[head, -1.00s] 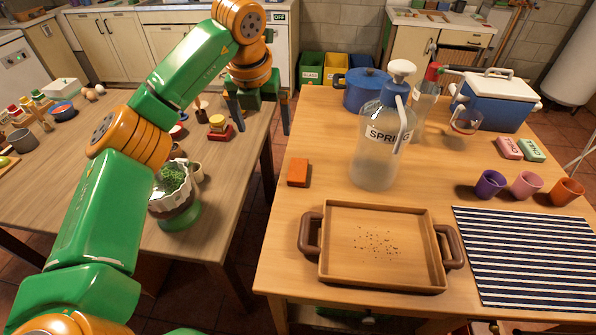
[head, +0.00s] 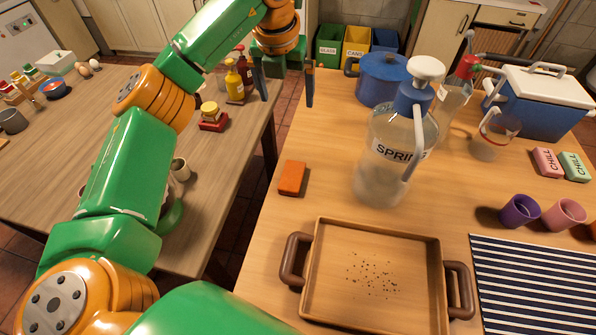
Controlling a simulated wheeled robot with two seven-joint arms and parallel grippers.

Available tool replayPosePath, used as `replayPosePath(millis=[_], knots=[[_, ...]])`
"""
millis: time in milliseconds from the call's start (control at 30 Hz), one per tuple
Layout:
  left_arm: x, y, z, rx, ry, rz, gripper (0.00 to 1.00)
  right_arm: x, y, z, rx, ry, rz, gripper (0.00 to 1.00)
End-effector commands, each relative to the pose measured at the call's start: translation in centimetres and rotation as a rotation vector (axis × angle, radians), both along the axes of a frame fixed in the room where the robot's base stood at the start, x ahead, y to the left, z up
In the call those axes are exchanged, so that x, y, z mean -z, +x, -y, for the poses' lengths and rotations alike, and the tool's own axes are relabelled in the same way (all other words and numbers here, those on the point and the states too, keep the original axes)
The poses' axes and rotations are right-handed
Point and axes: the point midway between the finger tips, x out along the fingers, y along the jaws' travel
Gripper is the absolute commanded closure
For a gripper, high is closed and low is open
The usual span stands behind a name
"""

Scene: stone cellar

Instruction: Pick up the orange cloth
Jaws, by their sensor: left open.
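The orange cloth (head: 291,178), a small folded rectangular block, lies on the left part of the right-hand wooden table (head: 330,130). It is left of the clear spring-water bottle and behind the brown tray. Nothing covers it. My left gripper (head: 287,92) is open and empty, fingers pointing down, near the back left corner of that table. It appears beyond the cloth and apart from it. My right gripper is not in view.
A tall pump bottle (head: 388,160) stands right of the cloth, with a blue pot (head: 383,82) behind it. A handled tray (head: 432,245) with dark crumbs is in front. The left table (head: 100,120) holds jars and bottles. A gap separates the tables.

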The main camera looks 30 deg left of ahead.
Motion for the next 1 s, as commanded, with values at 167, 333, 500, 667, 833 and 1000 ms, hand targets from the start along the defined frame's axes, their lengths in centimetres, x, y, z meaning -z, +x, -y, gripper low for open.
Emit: replayPosePath(millis=[167,333,500,667,833,1000], knots=[[2.6,0.0,0.0,0.0,0.0,0.0,0.0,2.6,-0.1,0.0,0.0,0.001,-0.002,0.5],[5.2,-0.1,0.0,0.0,0.0,0.0,0.0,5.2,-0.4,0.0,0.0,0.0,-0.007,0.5],[9.5,-0.1,0.0,0.0,0.0,0.0,0.0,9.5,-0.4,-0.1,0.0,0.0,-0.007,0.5],[15.0,-0.2,0.0,0.0,0.0,0.0,0.0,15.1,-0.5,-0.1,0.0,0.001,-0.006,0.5],[20.3,-0.2,0.0,0.0,0.0,0.0,0.0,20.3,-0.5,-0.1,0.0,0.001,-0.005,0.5],[22.0,-0.1,0.0,0.0,0.0,-0.001,0.0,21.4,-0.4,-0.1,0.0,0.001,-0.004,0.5]])
